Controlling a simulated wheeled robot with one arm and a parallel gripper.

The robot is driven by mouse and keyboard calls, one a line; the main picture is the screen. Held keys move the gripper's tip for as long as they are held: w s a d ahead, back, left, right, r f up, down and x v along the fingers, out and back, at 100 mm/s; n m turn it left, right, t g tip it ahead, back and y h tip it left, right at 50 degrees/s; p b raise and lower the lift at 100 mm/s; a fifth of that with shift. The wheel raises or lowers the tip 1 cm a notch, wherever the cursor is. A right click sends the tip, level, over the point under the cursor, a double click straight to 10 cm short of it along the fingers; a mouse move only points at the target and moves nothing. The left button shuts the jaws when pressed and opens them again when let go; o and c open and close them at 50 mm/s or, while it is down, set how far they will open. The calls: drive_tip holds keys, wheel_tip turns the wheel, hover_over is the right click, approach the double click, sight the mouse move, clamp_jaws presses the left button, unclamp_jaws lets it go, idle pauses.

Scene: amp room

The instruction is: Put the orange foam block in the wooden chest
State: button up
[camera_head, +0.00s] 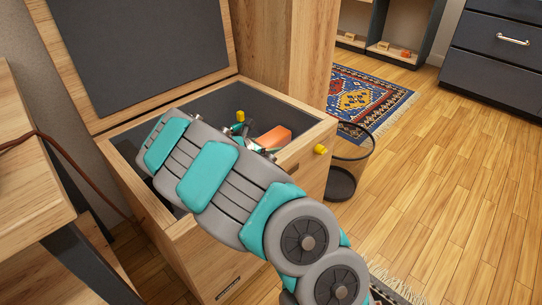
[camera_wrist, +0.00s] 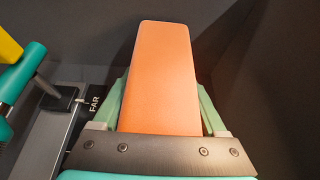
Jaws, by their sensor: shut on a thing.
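The orange foam block (camera_head: 273,138) is at my gripper, over the open top of the wooden chest (camera_head: 317,137). In the wrist view the orange foam block (camera_wrist: 162,75) lies between the two green fingers of my gripper (camera_wrist: 162,105), which is shut on it. The chest's lid (camera_head: 140,45) stands open, and its inside is dark grey. My arm covers much of the opening and the near side in the head view. I cannot tell whether the block touches the chest's inside.
A wooden table (camera_head: 30,160) with a brown cable stands close at the left. A wire bin (camera_head: 350,165) stands right of the chest, by a patterned rug (camera_head: 365,97). Dark drawers (camera_head: 495,50) and a low shelf (camera_head: 385,45) are at the back. The floor at right is clear.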

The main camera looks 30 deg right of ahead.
wheel_tip(320, 180, down, 4)
drive_tip(key=shift+r+b, duration=0.1)
drive_tip(key=shift+b, duration=0.25)
drive_tip(key=shift+r, duration=0.1)
drive_tip(key=o, duration=1.3)
drive_tip(key=shift+s+a+r, duration=0.1)
drive_tip(key=shift+a+r, duration=0.1)
drive_tip(key=shift+a, duration=0.1)
drive_tip(key=p+v, duration=0.1)
drive_tip(key=v, duration=1)
drive_tip(key=shift+s+a+p, duration=0.1)
drive_tip(key=shift+p, duration=0.25)
